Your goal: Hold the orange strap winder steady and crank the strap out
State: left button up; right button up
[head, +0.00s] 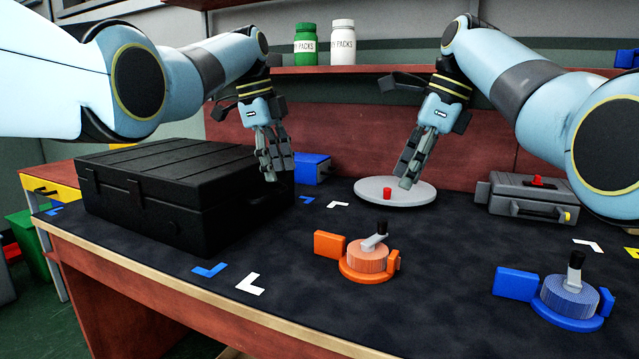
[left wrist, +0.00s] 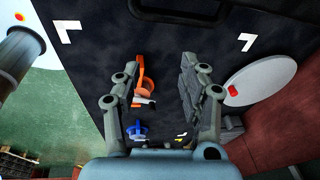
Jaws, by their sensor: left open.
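The orange strap winder (head: 367,265) sits upright on the dark tabletop, front of centre. It has a flat orange tab on its left, a small orange piece on its right, and a grey crank with a black knob (head: 382,228) on top. My left gripper (head: 272,178) hangs open and empty above the table, behind and left of the winder. The winder (left wrist: 145,80) also shows beyond the open fingers in the left wrist view. My right gripper (head: 407,184) points down over the white disc, behind the winder; its finger gap is hard to make out.
A black case (head: 180,190) stands on the left. A white disc (head: 360,188) with a red knob lies at the back. A blue winder (head: 568,298) sits front right, and a grey case (head: 530,200) back right. The tabletop around the orange winder is clear.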

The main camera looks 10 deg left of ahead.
aim_at(320, 232)
pick_arm(q)
jog(key=s+d, duration=0.1)
jog(key=d, duration=0.2)
jog(key=s+d+f+m+y, duration=0.1)
jog(key=d, duration=0.2)
jog(key=s+d+f+m+g+y, duration=0.1)
jog(key=s+d, duration=0.1)
jog(key=d, duration=0.1)
jog(key=shift+f, duration=0.1)
jog(key=shift+d+f, duration=0.15)
jog(key=shift+f, duration=0.15)
notch_tip(320, 232, down, 10)
jog(key=shift+f, duration=0.1)
grip_shut()
dwell(1.0)
